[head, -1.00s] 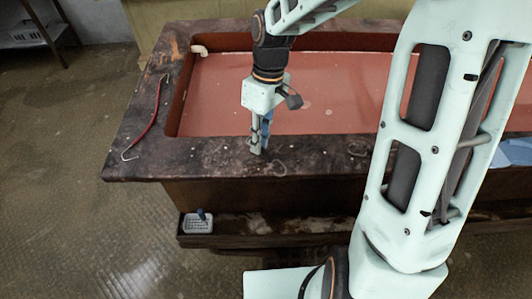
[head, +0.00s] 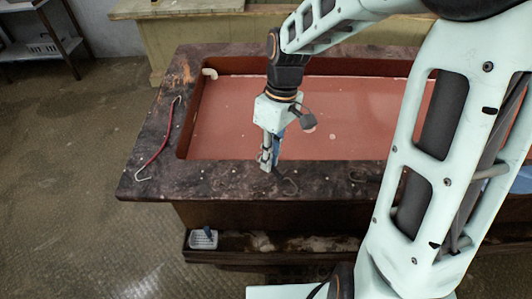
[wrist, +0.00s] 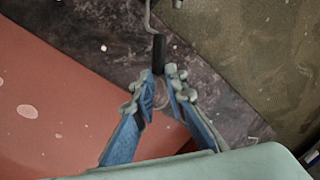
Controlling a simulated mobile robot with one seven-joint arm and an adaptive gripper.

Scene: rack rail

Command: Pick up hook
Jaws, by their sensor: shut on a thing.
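The hook (wrist: 158,52) shows in the wrist view as a bent grey wire with a black grip, over the dark tub rim. My gripper (wrist: 162,82) is shut on it at the black grip, with its blue fingers either side. A pale curved piece shows just behind the fingertips. In the head view my gripper (head: 267,166) points down at the front rim of the tub. The held part of the hook is too small to make out there. I cannot tell whether the hook touches the rim.
The tub (head: 148,188) has a dark wide rim and a reddish basin floor (head: 330,110). A red strap with hooked ends (head: 158,146) lies on its left rim. Bare floor lies to the left.

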